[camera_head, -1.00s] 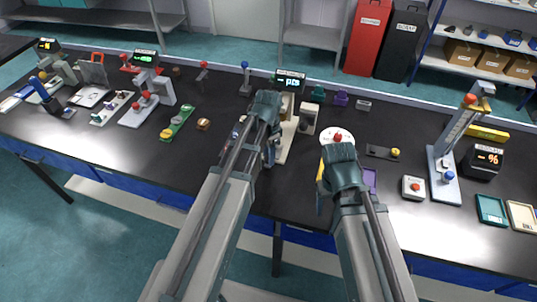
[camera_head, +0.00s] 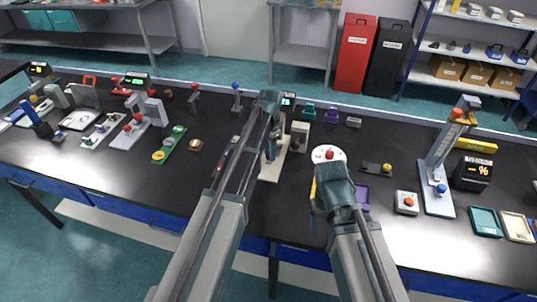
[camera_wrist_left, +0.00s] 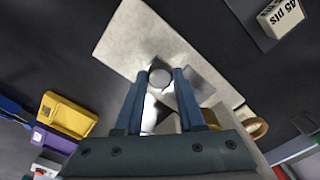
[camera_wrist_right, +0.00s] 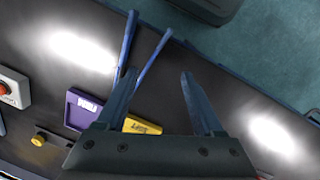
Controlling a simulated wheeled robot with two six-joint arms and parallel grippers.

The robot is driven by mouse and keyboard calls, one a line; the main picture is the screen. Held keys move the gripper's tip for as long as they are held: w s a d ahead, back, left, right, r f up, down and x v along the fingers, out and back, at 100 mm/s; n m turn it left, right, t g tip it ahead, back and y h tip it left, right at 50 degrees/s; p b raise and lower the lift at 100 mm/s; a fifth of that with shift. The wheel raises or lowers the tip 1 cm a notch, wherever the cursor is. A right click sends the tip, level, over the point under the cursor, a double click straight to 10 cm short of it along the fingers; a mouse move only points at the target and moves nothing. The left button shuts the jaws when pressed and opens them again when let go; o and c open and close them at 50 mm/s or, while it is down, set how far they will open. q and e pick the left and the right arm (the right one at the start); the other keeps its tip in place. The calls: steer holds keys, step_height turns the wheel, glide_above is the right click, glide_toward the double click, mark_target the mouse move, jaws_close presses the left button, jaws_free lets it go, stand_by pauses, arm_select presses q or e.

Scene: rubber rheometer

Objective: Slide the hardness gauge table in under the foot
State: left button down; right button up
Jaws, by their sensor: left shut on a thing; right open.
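The hardness gauge (camera_head: 272,167) stands mid-bench with a long cream base, partly behind my left arm. Its base plate (camera_wrist_left: 140,35) shows in the left wrist view. My left gripper (camera_head: 268,112) is over the gauge. In the left wrist view its fingers are shut on a small round grey piece (camera_wrist_left: 160,77), which looks like part of the gauge table, above the base. Bright metal parts lie beside and below it. I cannot make out the foot or its gap to the table. My right gripper (camera_wrist_right: 160,76) is open and empty over the bench's front part.
A white round dish (camera_head: 318,154) with a red knob and a purple tray (camera_head: 362,197) are near my right gripper. A thin blue forked tool (camera_wrist_right: 127,45) lies near the front edge. A grey upright gauge (camera_head: 437,200) stands to the right.

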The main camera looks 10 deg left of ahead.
arm_select(q)
steer(key=c, duration=0.5)
jaws_free()
steer(key=shift+w, duration=0.3)
steer(key=shift+s+r, duration=0.1)
arm_select(e)
steer(key=shift+r, duration=0.15)
arm_select(q)
step_height(320, 180, up, 14)
steer(key=p, duration=1.3)
steer(key=shift+f+p, duration=0.2)
steer(key=shift+p, duration=0.2)
arm_select(e)
step_height(320, 180, up, 14)
steer(key=shift+f, duration=0.25)
